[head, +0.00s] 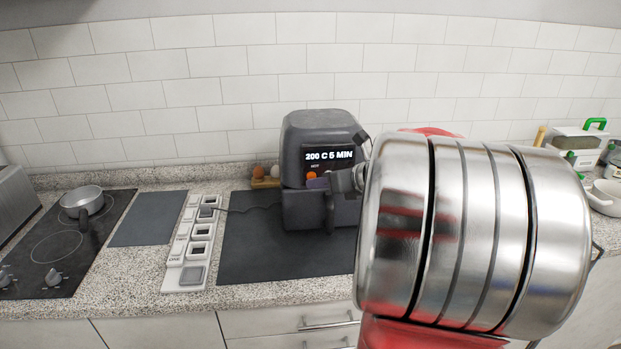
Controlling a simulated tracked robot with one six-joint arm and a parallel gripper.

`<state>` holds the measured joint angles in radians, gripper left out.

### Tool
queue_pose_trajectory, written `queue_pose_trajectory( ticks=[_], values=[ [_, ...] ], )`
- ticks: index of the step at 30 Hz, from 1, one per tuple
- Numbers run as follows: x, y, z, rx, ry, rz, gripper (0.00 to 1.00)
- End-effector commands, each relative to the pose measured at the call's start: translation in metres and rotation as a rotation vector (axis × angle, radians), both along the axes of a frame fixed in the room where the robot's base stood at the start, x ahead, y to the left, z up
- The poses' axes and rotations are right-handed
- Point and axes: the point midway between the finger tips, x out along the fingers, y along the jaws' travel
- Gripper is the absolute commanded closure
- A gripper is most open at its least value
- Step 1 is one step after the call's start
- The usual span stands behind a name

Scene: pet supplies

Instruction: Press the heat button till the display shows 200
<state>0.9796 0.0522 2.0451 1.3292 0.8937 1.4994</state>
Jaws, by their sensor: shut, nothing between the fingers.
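A dark grey air fryer (318,135) stands on a dark mat at the back of the counter. Its display (329,156) reads "200 C 5 MIN". An orange button (311,176) shows on the front panel below the display, under a small label that seems to read "HOT". My gripper (318,183) is shut and empty at the panel, just below and right of the orange button. Whether it touches the button I cannot tell. The right side of the fryer is partly hidden by my arm.
A strip of white switch-like blocks (192,247) lies left of the dark mat (262,252). A hob with a pot (82,201) is at the left. Eggs (259,171) sit behind the mat. A white container with a green handle (577,142) stands at the far right.

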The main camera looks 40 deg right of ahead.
Motion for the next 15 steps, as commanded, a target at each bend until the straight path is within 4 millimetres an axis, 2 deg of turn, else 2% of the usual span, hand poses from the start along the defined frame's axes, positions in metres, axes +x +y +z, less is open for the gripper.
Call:
queue_pose_trajectory(
  ticks=[15],
  values=[
    [-0.026, 0.017, 0.0, 0.0, 0.0, -0.001, 1.0]
  ],
)
